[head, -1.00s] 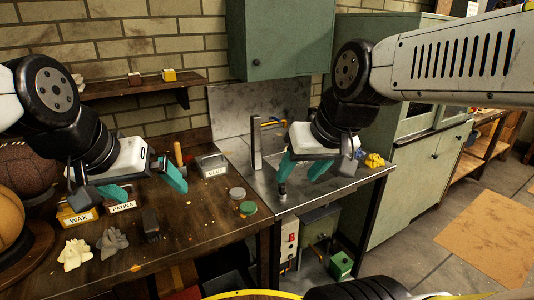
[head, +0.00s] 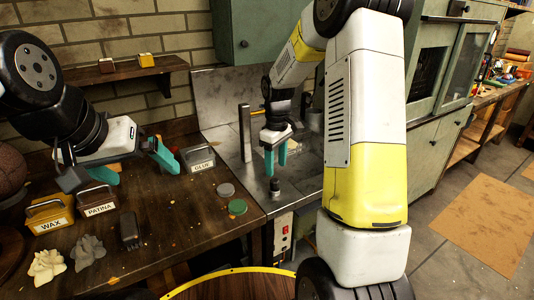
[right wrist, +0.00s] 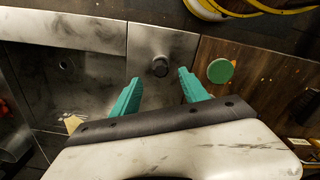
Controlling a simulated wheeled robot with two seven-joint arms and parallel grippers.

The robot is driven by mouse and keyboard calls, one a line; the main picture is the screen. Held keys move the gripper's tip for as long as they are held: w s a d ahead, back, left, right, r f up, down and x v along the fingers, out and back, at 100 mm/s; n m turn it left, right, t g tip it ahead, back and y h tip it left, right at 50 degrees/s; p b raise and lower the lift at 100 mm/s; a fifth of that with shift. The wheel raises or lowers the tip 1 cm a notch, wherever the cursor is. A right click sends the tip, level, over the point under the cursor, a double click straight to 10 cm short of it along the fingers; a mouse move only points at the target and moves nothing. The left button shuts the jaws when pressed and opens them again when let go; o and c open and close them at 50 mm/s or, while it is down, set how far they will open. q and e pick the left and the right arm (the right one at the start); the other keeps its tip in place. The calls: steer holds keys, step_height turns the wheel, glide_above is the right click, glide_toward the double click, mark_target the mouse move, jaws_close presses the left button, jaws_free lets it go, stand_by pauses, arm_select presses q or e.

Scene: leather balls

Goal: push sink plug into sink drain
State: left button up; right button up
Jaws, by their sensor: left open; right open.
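The sink plug (head: 274,187), a small dark cylinder with a knob, stands on the metal counter beside the basin. It also shows in the right wrist view (right wrist: 160,66), ahead of the gap between my fingertips. My right gripper (head: 275,166) is open, its teal fingers pointing down close to the plug without holding it. The metal sink basin (right wrist: 38,92) is at the left of the right wrist view, with a dark round hole, seemingly the drain (right wrist: 65,64). In the head view my right arm hides part of the sink. My left gripper (head: 146,174) is open and empty above the wooden bench.
Two round tins, one green (head: 237,207) and one grey (head: 225,190), lie left of the plug. A tap post (head: 245,133) rises behind it. Boxes labelled glue (head: 202,166), patina (head: 98,205) and wax (head: 50,218) stand on the bench. Counter around the plug is clear.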

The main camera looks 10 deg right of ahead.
mark_target(276, 181)
step_height(276, 181, down, 8)
steer(key=shift+r, duration=0.15)
stand_by(0.3)
steer(key=shift+r, duration=0.1)
jaws_close()
